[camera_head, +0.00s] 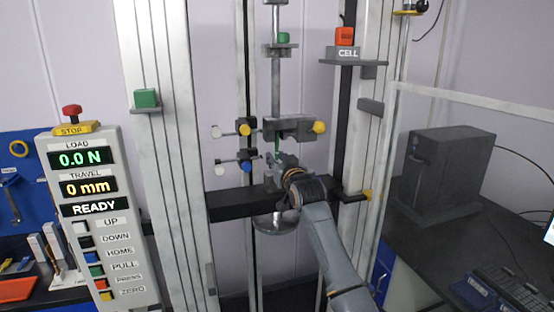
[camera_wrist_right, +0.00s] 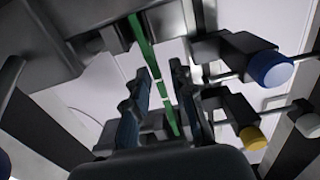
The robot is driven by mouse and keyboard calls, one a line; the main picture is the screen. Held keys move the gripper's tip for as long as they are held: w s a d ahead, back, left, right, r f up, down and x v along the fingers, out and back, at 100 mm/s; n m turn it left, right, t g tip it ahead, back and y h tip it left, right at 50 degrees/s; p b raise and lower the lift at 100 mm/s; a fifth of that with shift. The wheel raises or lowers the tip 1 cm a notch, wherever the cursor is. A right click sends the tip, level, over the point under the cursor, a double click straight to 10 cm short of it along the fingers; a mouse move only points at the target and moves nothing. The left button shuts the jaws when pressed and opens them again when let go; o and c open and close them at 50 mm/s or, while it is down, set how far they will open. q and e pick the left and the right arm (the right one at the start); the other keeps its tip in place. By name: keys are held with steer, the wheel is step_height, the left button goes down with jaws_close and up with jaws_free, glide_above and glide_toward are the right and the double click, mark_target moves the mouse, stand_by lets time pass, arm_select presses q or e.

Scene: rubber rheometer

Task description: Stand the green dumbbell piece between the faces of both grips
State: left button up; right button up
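The green dumbbell piece shows in the right wrist view (camera_wrist_right: 147,50) as a long thin green strip, and in the head view (camera_head: 277,146) as a short sliver between the grips. The upper grip (camera_head: 290,129) has yellow knobs. The lower grip (camera_head: 270,170), with a blue knob (camera_head: 246,167), is partly hidden by my right gripper. My right gripper (camera_wrist_right: 160,72) is open, its fingers on either side of the strip with visible gaps. One strip end reaches the dark grip block in the wrist view; the other is hidden. My left gripper is out of view.
White machine columns (camera_head: 164,150) flank the grips, and a dark crossbar (camera_head: 232,205) runs behind. The control panel (camera_head: 95,215) reads 0.0 N, 0 mm and READY. A dark cabinet (camera_head: 440,172) stands right. Knob rods jut out left of the grips.

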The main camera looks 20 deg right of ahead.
stand_by(0.3)
steer(key=s, duration=1.2)
steer(key=shift+d, duration=0.2)
steer(key=s+f+g+b, duration=0.1)
steer(key=s+f+g, duration=0.15)
steer(key=f, duration=1.75)
steer(key=s+f+g+b, duration=0.2)
steer(key=f+g, duration=0.2)
steer(key=f, duration=1.6)
steer(key=s+f+g, duration=0.1)
steer(key=s+f, duration=0.4)
steer(key=f, duration=0.3)
steer(key=s+f+g, duration=0.2)
steer(key=s+f, duration=0.3)
steer(key=f, duration=0.4)
steer(key=s+f+n+g+b, duration=0.1)
steer(key=s+f+g+b, duration=0.15)
steer(key=s+f, duration=1.55)
steer(key=s+f+g, duration=0.2)
steer(key=s+f, duration=0.3)
steer(key=s, duration=1)
steer(key=s+f+n+g+b, duration=0.1)
steer(key=s+f+g, duration=0.2)
steer(key=s, duration=1.2)
step_height(320, 180, down, 2)
steer(key=shift+s+d+f+h, duration=0.1)
steer(key=shift+s+d+h, duration=0.2)
steer(key=shift+s, duration=0.05)
